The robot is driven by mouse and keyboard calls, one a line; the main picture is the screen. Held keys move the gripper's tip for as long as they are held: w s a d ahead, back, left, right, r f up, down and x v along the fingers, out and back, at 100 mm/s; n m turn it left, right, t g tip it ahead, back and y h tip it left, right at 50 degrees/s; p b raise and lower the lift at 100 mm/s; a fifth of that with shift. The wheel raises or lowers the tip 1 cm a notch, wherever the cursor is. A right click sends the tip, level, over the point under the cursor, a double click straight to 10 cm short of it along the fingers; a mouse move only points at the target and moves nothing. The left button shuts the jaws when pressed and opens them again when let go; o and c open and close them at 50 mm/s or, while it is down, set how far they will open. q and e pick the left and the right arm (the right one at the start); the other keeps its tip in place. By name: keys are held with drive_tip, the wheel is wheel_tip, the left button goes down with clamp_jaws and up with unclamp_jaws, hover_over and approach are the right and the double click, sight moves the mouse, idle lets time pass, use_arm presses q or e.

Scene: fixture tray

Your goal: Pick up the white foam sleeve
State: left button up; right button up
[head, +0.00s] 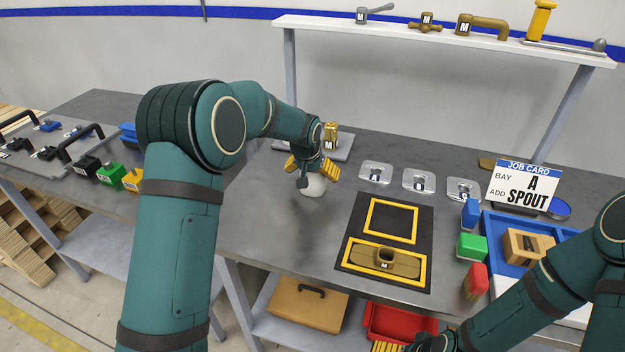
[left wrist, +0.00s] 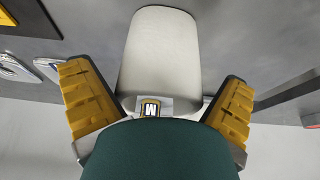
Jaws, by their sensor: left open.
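The white foam sleeve (head: 313,186) stands on the grey table, below and partly hidden by my left gripper (head: 312,169). In the left wrist view the sleeve (left wrist: 160,55) is a pale rounded block between the two yellow fingers. My left gripper (left wrist: 160,103) is open, with a gap visible on each side of the sleeve. A small label marked M shows near the sleeve's lower end there. My right gripper (head: 388,346) is only partly in view at the bottom edge, and its opening is hidden.
A brass part (head: 330,130) on a grey plate stands just behind the left gripper. Several clear-looking square plates (head: 419,181) lie to the right. A black mat (head: 417,225) with yellow frames holds a brass base (head: 384,259). A blue tray (head: 494,255) is at right. Table left of the sleeve is clear.

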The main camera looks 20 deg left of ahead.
use_arm(q)
drive_tip(key=c, duration=0.7)
drive_tip(key=shift+r, duration=0.15)
drive_tip(key=shift+c, duration=0.3)
